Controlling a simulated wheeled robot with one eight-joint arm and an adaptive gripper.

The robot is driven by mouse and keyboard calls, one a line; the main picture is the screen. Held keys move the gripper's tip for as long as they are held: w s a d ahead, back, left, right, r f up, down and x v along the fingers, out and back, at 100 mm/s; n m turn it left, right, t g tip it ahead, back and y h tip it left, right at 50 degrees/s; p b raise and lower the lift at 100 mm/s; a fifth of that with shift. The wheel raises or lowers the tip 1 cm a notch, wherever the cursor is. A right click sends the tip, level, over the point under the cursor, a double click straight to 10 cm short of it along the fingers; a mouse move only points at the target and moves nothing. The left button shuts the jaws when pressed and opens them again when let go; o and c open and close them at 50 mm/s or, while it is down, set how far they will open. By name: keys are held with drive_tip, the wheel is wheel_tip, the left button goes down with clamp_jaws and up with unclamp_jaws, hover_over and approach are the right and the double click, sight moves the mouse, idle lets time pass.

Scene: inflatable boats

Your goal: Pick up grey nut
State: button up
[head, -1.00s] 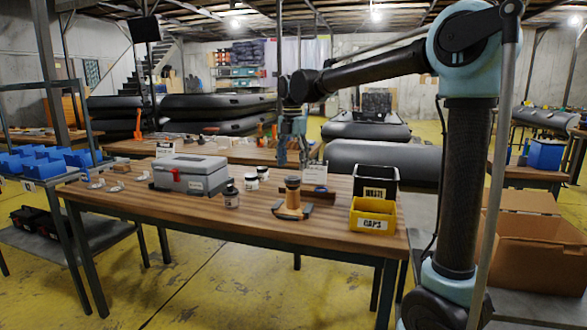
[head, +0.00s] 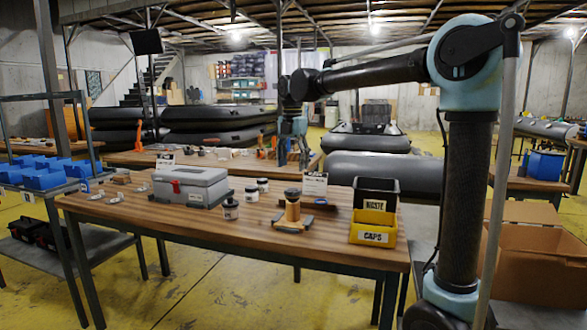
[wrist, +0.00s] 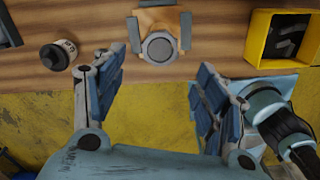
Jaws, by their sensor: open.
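A round grey piece (wrist: 159,47) sits on top of an orange-brown stand with grey side brackets, near the table's front edge. In the head view this stand (head: 292,212) has a dark round top. I cannot tell for sure whether this top piece is the grey nut. Several small greyish parts (head: 117,197) lie at the table's left end, too small to make out. My gripper (wrist: 155,68) is open and empty, with its blue-padded fingers apart. In the wrist view the stand lies beyond the fingertips, roughly centred between them.
An open cardboard box (head: 540,255) stands at the right.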

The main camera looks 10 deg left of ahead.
drive_tip(key=m, duration=1.8)
approach(293, 189)
drive_tip(key=f, duration=0.3)
drive_tip(key=shift+d+f+m, duration=0.2)
drive_tip(key=shift+d+m, duration=0.05)
drive_tip(key=shift+m, duration=0.05)
drive_tip(key=shift+s+a+f, duration=0.1)
drive_tip(key=shift+f, duration=1.25)
drive_tip(key=shift+a+f, duration=0.1)
drive_tip(key=shift+f, duration=1.2)
drive_tip(key=c, duration=0.9)
